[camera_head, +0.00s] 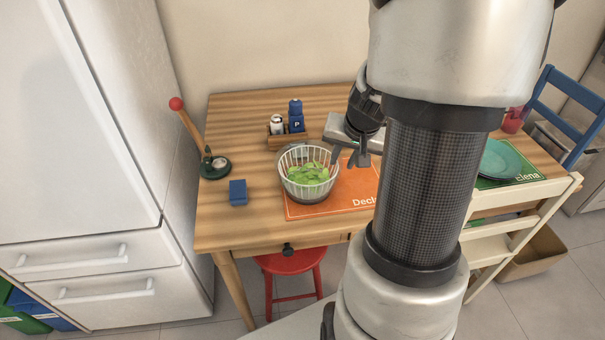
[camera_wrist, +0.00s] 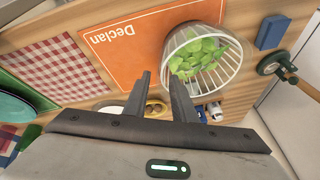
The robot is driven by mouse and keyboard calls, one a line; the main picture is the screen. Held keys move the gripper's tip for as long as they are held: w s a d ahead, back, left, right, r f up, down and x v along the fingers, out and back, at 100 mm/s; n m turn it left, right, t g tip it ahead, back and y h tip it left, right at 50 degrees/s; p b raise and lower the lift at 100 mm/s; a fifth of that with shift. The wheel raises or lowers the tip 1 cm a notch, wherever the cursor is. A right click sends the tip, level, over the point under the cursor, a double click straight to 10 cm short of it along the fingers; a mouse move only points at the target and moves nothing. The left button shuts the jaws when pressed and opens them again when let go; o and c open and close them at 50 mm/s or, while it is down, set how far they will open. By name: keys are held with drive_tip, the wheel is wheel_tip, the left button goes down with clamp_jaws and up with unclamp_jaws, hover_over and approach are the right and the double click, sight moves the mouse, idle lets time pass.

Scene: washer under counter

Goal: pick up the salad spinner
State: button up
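The salad spinner (camera_head: 308,187) is a white ribbed basket with green leaves in it. It stands upright on the wooden table at the left end of an orange placemat marked Declan (camera_head: 345,201). In the wrist view the spinner (camera_wrist: 193,42) is to the right of my fingers, with its open top and leaves showing. My gripper (camera_head: 350,160) is just right of the spinner's rim in the head view. In the wrist view its two fingers (camera_wrist: 159,76) are apart with nothing held between them. Whether a finger touches the rim, I cannot tell.
A blue block (camera_head: 238,192) and a green-based stand with a red-knobbed rod (camera_head: 215,167) are left of the spinner. A wooden caddy with shakers (camera_head: 286,138) stands behind it. A teal plate (camera_head: 503,160) lies right, and a red stool (camera_head: 292,262) stands below.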

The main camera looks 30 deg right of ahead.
sight(341, 165)
drive_tip(key=b+x, duration=0.1)
drive_tip(key=x, duration=0.3)
drive_tip(key=shift+d+f, duration=0.1)
drive_tip(key=shift+f, duration=0.25)
clamp_jaws()
drive_tip(key=shift+r, duration=0.1)
idle(1.0)
